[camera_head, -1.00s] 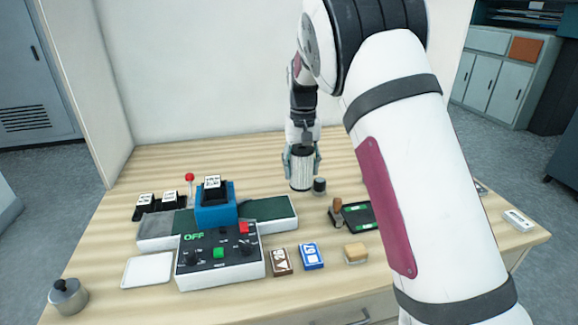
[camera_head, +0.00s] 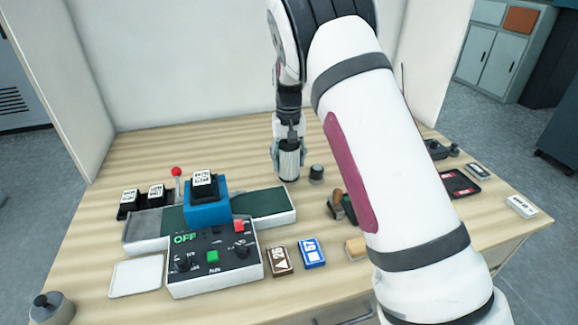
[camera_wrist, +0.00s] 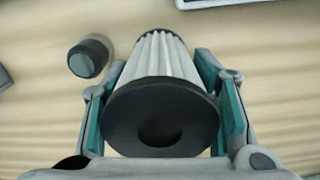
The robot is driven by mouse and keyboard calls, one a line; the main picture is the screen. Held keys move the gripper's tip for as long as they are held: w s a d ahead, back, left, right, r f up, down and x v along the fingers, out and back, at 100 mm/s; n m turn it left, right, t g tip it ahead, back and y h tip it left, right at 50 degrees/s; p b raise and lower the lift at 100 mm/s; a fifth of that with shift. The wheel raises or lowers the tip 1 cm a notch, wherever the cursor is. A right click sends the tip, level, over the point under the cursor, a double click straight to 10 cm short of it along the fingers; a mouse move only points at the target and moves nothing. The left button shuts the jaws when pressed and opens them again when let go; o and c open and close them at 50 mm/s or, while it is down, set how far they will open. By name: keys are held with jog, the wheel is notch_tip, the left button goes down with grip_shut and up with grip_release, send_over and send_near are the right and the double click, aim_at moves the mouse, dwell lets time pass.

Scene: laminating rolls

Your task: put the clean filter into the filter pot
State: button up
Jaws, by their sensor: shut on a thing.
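My gripper (camera_head: 289,156) is shut on a pale pleated filter with dark end caps, near the back middle of the table. In the wrist view the filter (camera_wrist: 166,62) lies between the two teal-lined fingers of my gripper (camera_wrist: 166,95), its black cap with a round recess facing the camera. The pleats look clean. I cannot tell for sure which thing is the filter pot. A grey round pot with a black knob (camera_head: 52,308) stands at the front left corner, far from my gripper.
A small dark cylinder (camera_head: 316,174) stands just right of the filter; it also shows in the wrist view (camera_wrist: 88,58). A machine with a blue block (camera_head: 207,214) and control panel (camera_head: 212,262) is left of it. My arm covers part of the right side. The back left table is bare.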

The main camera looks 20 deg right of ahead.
aim_at(289, 167)
jog(key=shift+f, duration=1.35)
jog(key=shift+f, duration=0.1)
jog(key=o, duration=1.3)
jog(key=shift+c, duration=0.2)
